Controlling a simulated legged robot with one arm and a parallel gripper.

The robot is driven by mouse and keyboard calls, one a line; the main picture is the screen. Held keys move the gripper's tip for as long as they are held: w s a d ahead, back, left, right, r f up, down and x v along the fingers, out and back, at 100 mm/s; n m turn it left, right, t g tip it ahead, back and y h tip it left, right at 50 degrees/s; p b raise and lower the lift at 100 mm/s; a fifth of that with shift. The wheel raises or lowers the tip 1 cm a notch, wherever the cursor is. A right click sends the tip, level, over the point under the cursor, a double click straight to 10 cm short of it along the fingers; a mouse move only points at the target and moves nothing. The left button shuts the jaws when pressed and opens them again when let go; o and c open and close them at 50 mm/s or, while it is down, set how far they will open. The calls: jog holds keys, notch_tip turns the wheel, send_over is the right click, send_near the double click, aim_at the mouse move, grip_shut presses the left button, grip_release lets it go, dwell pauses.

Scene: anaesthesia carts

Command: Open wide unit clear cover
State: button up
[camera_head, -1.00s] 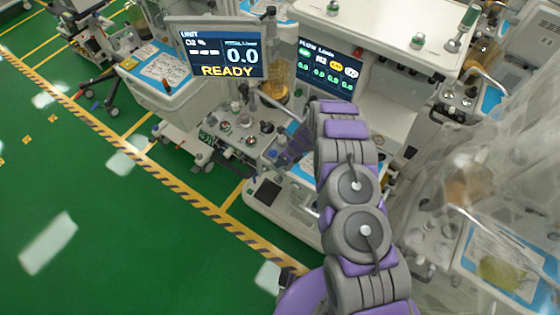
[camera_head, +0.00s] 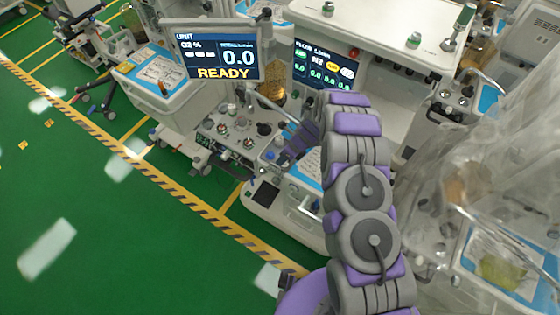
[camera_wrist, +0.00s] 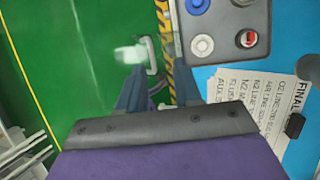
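The wide unit (camera_head: 262,205) is a white machine with a READY screen (camera_head: 217,52) and a second lit display (camera_head: 322,68). My gripper (camera_head: 292,150) is low in front of it, partly hidden by my arm. In the wrist view my gripper (camera_wrist: 160,78) has its two fingers apart, with nothing clearly held between them. A pale curved handle or rail (camera_wrist: 151,58) shows just beyond the fingertips; I cannot tell if they touch. A clear plastic sheet (camera_head: 445,185) drapes over equipment at the right. I cannot make out a separate clear cover on the wide unit.
A panel with knobs (camera_wrist: 222,28) and a blue surface with a printed card (camera_wrist: 258,98) lie right of the fingers. A white cart (camera_head: 160,85) stands at the left. Green floor with yellow-black striped tape (camera_head: 150,162) is open at the lower left.

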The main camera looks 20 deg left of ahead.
jog(key=b+v, duration=0.1)
jog(key=v, duration=1.1)
jog(key=shift+d+r, duration=0.2)
jog(key=shift+r, duration=0.15)
jog(key=shift+w, duration=0.15)
jog(key=s+d+r+n+h+b, duration=0.1)
jog(key=s+d+r+n+b, duration=0.45)
jog(key=s, duration=0.25)
jog(key=s+d+r+n+h+b, duration=0.1)
jog(key=s+d+r+n+b, duration=0.45)
jog(key=s+n, duration=0.2)
jog(key=s+d+f+n+h+b, duration=0.1)
jog(key=s+d+n+b, duration=0.2)
jog(key=s, duration=0.5)
jog(key=s+d+f+n+h+b, duration=0.1)
jog(key=s+d+n+b, duration=0.2)
jog(key=s, duration=0.5)
jog(key=s+d+f+n+g+h+b, duration=0.1)
jog(key=s+d+n+b, duration=0.2)
jog(key=s, duration=0.5)
jog(key=d+b, duration=0.1)
jog(key=d, duration=0.1)
jog(key=shift+d+f+b, duration=0.25)
jog(key=shift+f+b, duration=0.15)
